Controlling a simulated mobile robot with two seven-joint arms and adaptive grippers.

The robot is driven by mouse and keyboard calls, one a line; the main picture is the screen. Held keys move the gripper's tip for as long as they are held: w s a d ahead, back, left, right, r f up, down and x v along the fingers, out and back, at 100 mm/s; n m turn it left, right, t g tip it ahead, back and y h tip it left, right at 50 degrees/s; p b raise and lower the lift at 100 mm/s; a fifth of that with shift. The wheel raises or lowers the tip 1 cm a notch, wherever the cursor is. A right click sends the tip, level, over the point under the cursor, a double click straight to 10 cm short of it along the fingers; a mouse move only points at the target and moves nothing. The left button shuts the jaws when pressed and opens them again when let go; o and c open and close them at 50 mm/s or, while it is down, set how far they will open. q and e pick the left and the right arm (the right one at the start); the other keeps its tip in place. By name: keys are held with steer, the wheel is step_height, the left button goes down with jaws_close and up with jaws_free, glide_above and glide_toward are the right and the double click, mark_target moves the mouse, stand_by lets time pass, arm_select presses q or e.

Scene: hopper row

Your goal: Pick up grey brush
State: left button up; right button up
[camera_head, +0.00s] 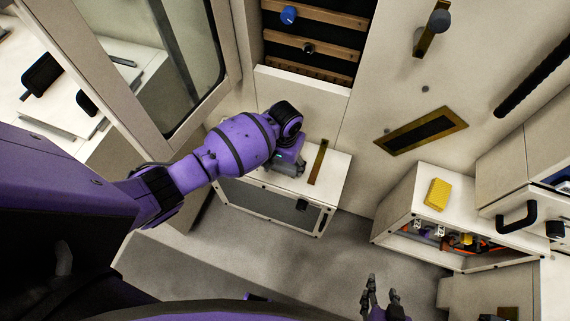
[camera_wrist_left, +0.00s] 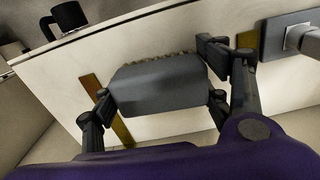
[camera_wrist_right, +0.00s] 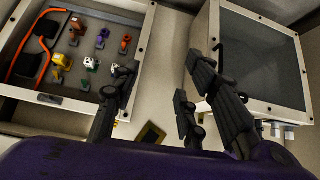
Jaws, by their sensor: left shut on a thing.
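The grey brush (camera_wrist_left: 160,88) is a grey block with a fringe of bristles along its far edge. In the left wrist view it sits between the fingers of my left gripper (camera_wrist_left: 160,92), which is shut on it. In the head view my left gripper (camera_head: 288,166) is over the low white cabinet (camera_head: 325,190), and the arm hides most of the brush. I cannot tell whether the brush touches the cabinet top. My right gripper (camera_head: 381,296) is open and empty at the bottom of the head view; its spread fingers show in the right wrist view (camera_wrist_right: 160,85).
A brass strip (camera_head: 318,162) lies on the cabinet top beside the left gripper. A yellow block (camera_head: 437,194) stands on the right-hand white cabinet (camera_head: 403,200), which holds several coloured items. A glass-panelled frame (camera_head: 160,60) is near my left arm. Grey floor (camera_head: 345,262) is clear between the cabinets.

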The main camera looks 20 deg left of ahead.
arm_select(q)
steer(key=shift+c, duration=0.7)
steer(key=shift+r, duration=0.15)
steer(key=shift+r, duration=0.2)
step_height(320, 180, up, 2)
steer(key=shift+w+r+p, duration=0.15)
steer(key=shift+r+p, duration=0.05)
steer(key=shift+p, duration=0.15)
steer(key=s+r+p, duration=0.2)
steer(key=s+r, duration=0.8)
steer(key=s, duration=0.4)
steer(key=shift+s, duration=0.15)
arm_select(e)
steer(key=r, duration=0.2)
steer(key=a, duration=0.1)
steer(key=shift+w+r, duration=0.3)
steer(key=shift+r, duration=0.1)
arm_select(q)
steer(key=shift+a, duration=0.1)
arm_select(e)
steer(key=shift+w, duration=0.1)
